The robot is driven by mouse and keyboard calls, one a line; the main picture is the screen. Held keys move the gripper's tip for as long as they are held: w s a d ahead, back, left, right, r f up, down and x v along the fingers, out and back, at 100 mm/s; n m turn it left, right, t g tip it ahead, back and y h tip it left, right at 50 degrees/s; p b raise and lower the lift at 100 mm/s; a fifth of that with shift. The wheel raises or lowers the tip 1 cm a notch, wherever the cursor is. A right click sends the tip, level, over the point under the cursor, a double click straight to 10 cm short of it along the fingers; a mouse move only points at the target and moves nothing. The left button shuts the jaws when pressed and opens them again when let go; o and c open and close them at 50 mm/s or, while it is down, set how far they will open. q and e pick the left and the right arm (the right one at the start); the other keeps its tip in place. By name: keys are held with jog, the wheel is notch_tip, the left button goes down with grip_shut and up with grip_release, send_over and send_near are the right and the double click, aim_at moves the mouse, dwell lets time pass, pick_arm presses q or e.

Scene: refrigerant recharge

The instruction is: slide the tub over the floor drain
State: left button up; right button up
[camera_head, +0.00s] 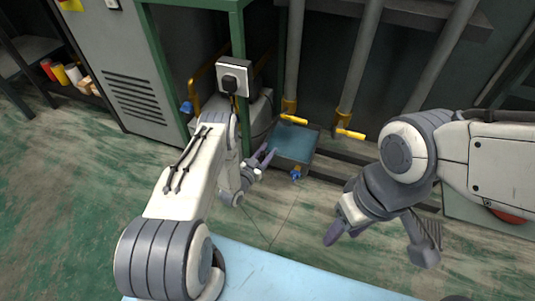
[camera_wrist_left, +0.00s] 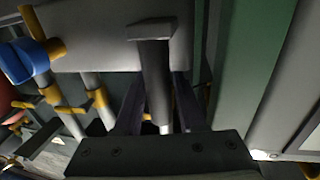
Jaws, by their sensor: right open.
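The tub (camera_head: 293,143) is a dark, shallow, square-looking container with a bluish inside. It stands on the floor at the foot of the back wall, with a small blue fitting (camera_head: 296,173) at its front. My left gripper (camera_head: 267,156) is at the tub's left side with its fingers apart; contact is unclear. In the left wrist view, a grey T-shaped bar (camera_wrist_left: 154,75) shows between the purple fingers; I cannot tell what it belongs to. My right gripper (camera_head: 380,243) is open and empty, right of the tub. I cannot make out the floor drain for certain.
A green post (camera_head: 237,60) with a socket box (camera_head: 234,77) rises behind my left arm. Pipes (camera_head: 362,60) with yellow levers (camera_head: 350,134) stand behind the tub. A light blue surface (camera_head: 285,278) lies in front. Open green floor (camera_head: 285,215) lies between.

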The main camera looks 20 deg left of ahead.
pick_arm(q)
grip_shut()
dwell(1.5)
